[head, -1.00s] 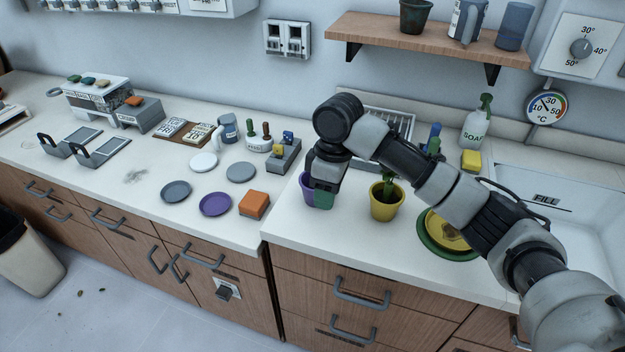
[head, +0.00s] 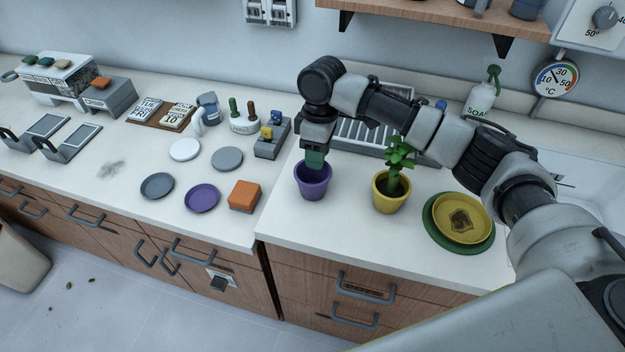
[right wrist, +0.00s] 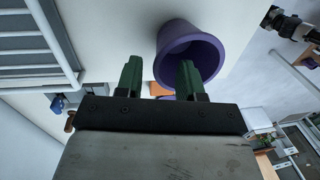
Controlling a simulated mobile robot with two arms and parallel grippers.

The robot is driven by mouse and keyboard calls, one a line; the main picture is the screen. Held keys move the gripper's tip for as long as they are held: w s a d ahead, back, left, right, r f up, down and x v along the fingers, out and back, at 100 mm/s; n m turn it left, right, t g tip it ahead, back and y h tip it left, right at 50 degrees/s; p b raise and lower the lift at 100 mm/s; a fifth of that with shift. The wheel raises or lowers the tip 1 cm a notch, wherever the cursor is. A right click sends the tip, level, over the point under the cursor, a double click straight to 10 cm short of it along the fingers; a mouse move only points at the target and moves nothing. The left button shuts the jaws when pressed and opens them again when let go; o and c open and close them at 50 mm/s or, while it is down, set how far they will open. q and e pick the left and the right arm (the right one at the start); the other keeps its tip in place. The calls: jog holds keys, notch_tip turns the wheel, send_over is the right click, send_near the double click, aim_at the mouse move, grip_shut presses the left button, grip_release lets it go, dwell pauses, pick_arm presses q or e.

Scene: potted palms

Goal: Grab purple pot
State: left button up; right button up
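The purple pot (head: 313,183) stands upright on the white counter, left of a yellow pot (head: 391,191) with a green plant. My right gripper (head: 315,160) points down at the pot's back rim. In the right wrist view its two green fingers (right wrist: 159,72) are apart with nothing gripped between them. The purple pot (right wrist: 180,38) shows there with its mouth towards the camera, and the right-hand finger overlaps its rim. I cannot tell whether that finger touches the pot or is inside it. My left gripper is not in view.
A purple saucer (head: 202,198), an orange block (head: 244,195) and grey saucers lie to the left. A yellow dish on a green saucer (head: 433,238) lies to the right. A drying rack (head: 352,132) is behind. The counter in front of the pot is clear.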

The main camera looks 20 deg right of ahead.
aim_at(313, 182)
notch_tip(313, 182, down, 2)
jog(key=shift+s+a+f, duration=0.1)
jog(key=shift+s+f, duration=0.05)
jog(key=shift+f, duration=0.25)
jog(key=shift+c, duration=0.5)
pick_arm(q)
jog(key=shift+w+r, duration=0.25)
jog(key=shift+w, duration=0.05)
pick_arm(e)
grip_shut()
